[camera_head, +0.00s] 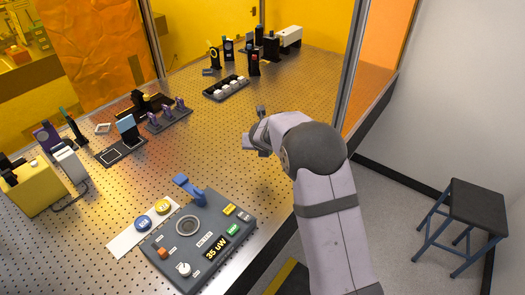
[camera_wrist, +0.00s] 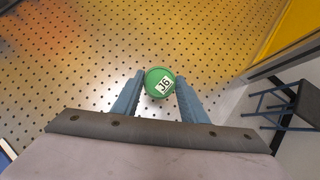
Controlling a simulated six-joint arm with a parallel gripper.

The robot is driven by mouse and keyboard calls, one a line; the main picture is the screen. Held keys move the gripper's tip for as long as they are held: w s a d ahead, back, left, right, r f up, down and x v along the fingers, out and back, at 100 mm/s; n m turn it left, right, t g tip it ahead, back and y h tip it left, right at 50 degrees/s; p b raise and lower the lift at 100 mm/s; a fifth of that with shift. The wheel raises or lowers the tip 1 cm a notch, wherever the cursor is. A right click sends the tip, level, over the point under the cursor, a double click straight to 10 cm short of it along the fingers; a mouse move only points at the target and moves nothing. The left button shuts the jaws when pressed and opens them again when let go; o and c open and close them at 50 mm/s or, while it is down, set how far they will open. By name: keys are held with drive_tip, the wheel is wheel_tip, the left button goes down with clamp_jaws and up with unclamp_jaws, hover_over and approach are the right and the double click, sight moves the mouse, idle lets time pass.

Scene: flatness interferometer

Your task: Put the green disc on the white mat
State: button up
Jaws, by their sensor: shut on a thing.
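The green disc (camera_wrist: 159,86) with a white label sits between the fingertips of my gripper (camera_wrist: 160,79) in the wrist view. My gripper is shut on it, above the perforated table top. In the head view my gripper (camera_head: 256,134) is over the right part of the table, and the disc cannot be made out there. The white mat (camera_head: 122,244) is a pale strip at the front left of the table, beside the grey meter box. A blue disc (camera_head: 143,222) and a yellow disc (camera_head: 162,205) lie on the mat. My gripper is well right of and beyond the mat.
The grey meter box (camera_head: 205,240) with a raised blue lever (camera_head: 187,185) stands just right of the mat. A yellow box (camera_head: 33,187) and optics stand at left, a black tray (camera_head: 226,88) at the back. The table's middle is clear. A stool (camera_head: 470,215) stands off the table.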

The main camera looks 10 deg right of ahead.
drive_tip(key=s+a+n+y, duration=0.1)
drive_tip(key=s+a, duration=0.1)
drive_tip(key=a, duration=0.7)
drive_tip(key=s+a+n+y+b, duration=0.1)
drive_tip(key=s+a+n, duration=0.1)
drive_tip(key=a, duration=0.8)
drive_tip(key=s+a+r+n+y+b, duration=0.1)
drive_tip(key=s+a, duration=0.3)
drive_tip(key=a, duration=0.5)
drive_tip(key=shift+a, duration=0.3)
drive_tip(key=s+a+n+y+b, duration=0.1)
drive_tip(key=s+a+n+y, duration=0.1)
drive_tip(key=s+a, duration=0.65)
drive_tip(key=n+g+y+b, duration=0.1)
drive_tip(key=n+b, duration=0.1)
drive_tip(key=n, duration=0.1)
hover_over(121, 239)
drive_tip(key=s+d, duration=0.2)
drive_tip(key=s, duration=0.1)
drive_tip(key=shift+w+a+f+b, duration=0.1)
drive_tip(key=shift+f+b, duration=0.25)
drive_tip(key=shift+f, duration=2.25)
drive_tip(key=shift+w+a+f+b, duration=0.1)
drive_tip(key=shift+f+b, duration=0.25)
drive_tip(key=shift+f, duration=2.2)
drive_tip(key=shift+f, duration=0.2)
drive_tip(key=o, duration=1.2)
